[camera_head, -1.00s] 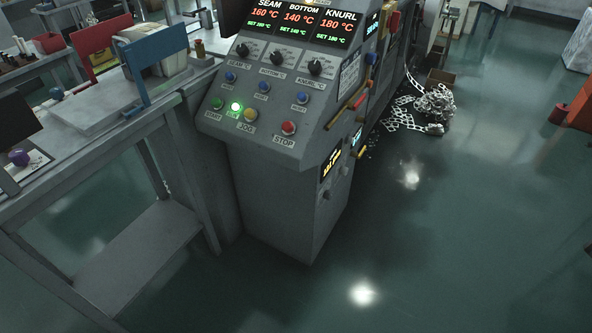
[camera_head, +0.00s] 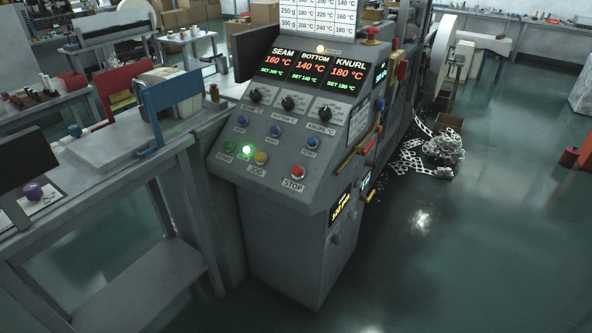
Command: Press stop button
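The stop button (camera_head: 298,171) is a red round cap on the lower right of the grey control panel (camera_head: 325,190), with a STOP label (camera_head: 293,185) just below it. A lit green button (camera_head: 246,151), an unlit green button (camera_head: 229,146) and a yellow button (camera_head: 261,158) sit to its left in the same row. Another red button (camera_head: 371,33) stands on top of the machine at the upper right. Neither of my grippers shows in the head view, and nothing touches the stop button.
A grey workbench (camera_head: 100,195) with a blue bracket (camera_head: 165,105) adjoins the console on the left. Scrap metal strips (camera_head: 440,148) lie on the floor at the right. The floor (camera_head: 450,260) in front and to the right is mostly clear.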

